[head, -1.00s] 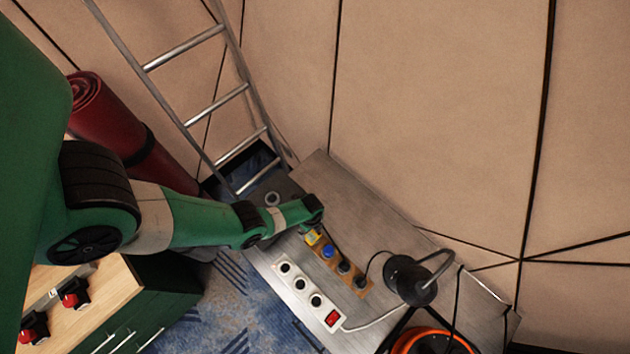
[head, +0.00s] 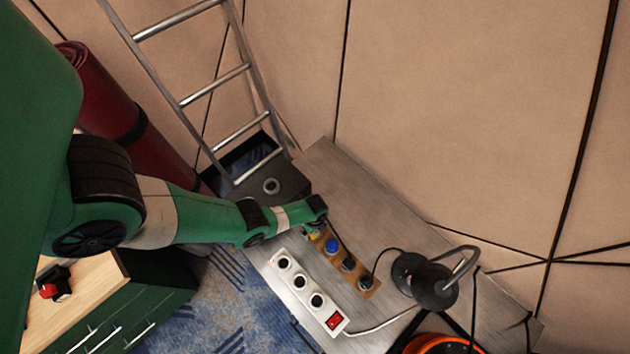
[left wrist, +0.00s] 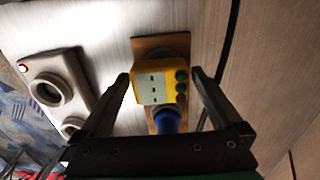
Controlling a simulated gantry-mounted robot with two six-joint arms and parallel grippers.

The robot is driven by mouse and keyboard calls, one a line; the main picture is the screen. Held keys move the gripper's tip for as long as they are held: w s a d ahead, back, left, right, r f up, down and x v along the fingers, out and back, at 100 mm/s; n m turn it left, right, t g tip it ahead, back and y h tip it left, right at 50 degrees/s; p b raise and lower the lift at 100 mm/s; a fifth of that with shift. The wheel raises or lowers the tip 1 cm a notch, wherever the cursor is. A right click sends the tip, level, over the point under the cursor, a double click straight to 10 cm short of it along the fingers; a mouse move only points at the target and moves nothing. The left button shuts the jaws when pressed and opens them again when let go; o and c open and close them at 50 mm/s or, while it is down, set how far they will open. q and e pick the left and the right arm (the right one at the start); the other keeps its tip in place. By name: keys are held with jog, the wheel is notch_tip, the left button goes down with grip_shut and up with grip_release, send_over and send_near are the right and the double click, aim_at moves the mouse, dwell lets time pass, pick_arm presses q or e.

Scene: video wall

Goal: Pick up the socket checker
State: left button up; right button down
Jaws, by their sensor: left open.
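The socket checker (left wrist: 157,84) is a small yellow block with a pale face and several dark round buttons. In the left wrist view it lies between the two dark fingers of my left gripper (left wrist: 162,82), which are open with gaps on both sides. It sits at one end of a brown socket board (left wrist: 150,47) on the metal table. In the head view, my left gripper (head: 314,222) is over that end of the board and hides most of the checker. My right gripper is not in view.
A blue plug (head: 333,245) and dark sockets are on the board. A white power strip (head: 305,287) with a red switch lies beside it. A ladder (head: 215,100) leans behind. Bare metal tabletop (head: 350,190) lies beyond.

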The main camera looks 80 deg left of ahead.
pick_arm(q)
jog(key=shift+c, duration=0.2)
jog(key=c, duration=1.4)
jog(key=shift+r, duration=0.15)
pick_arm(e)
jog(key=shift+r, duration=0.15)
